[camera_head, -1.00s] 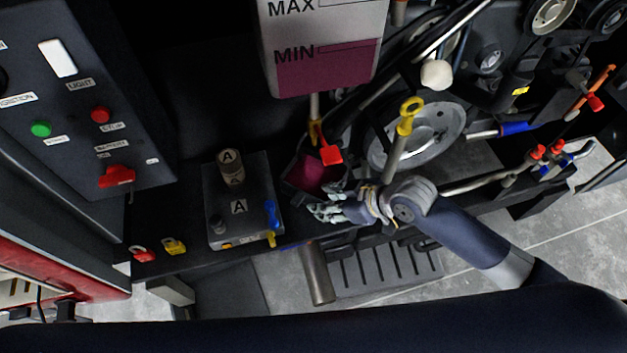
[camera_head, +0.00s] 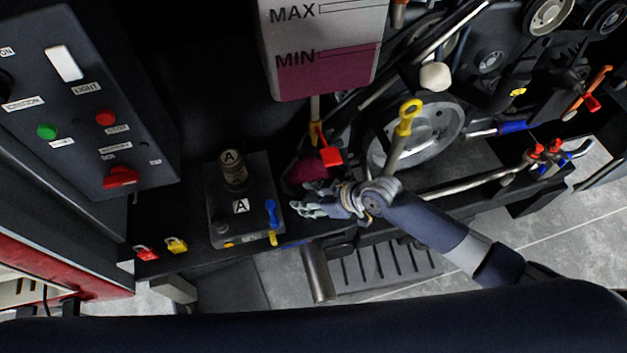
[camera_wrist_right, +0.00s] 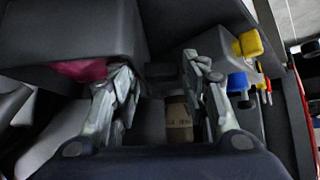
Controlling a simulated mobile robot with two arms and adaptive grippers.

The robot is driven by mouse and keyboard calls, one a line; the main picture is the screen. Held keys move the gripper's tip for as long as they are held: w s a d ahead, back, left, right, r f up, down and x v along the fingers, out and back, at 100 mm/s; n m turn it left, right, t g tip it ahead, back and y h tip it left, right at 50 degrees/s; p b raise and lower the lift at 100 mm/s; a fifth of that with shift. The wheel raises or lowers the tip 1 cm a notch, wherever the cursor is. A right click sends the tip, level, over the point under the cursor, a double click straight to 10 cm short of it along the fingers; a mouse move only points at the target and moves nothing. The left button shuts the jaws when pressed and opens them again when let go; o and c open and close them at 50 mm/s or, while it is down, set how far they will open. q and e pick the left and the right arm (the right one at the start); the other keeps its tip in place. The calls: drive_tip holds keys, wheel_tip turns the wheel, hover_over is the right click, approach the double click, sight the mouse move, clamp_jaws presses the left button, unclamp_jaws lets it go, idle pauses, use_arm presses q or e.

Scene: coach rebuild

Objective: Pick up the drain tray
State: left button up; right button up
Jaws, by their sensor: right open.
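The drain tray (camera_head: 290,183) is a small dark open container with magenta liquid inside, below the red valve lever in the head view. My right gripper (camera_head: 308,206) is at its near side and hides part of it. In the right wrist view the tray (camera_wrist_right: 75,30) is a grey box at upper left, with magenta showing at its lower edge. My right gripper (camera_wrist_right: 165,78) is open there, with nothing held between its fingers. Its left finger overlaps the magenta part; I cannot tell whether it touches. My left gripper is not in view.
A tank (camera_head: 325,40) marked MAX and MIN hangs above, with a red valve lever (camera_head: 331,157) under it. A battery-like box (camera_head: 240,215) marked A stands left of the tray. A yellow-ringed dipstick (camera_head: 408,112) and pulleys are to the right.

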sight(302, 197)
drive_tip(key=shift+p+x, duration=0.35)
drive_tip(key=shift+x, duration=1.85)
clamp_jaws()
drive_tip(key=shift+w+a+r, duration=0.1)
drive_tip(key=shift+w+r, duration=0.05)
drive_tip(key=shift+r, duration=0.1)
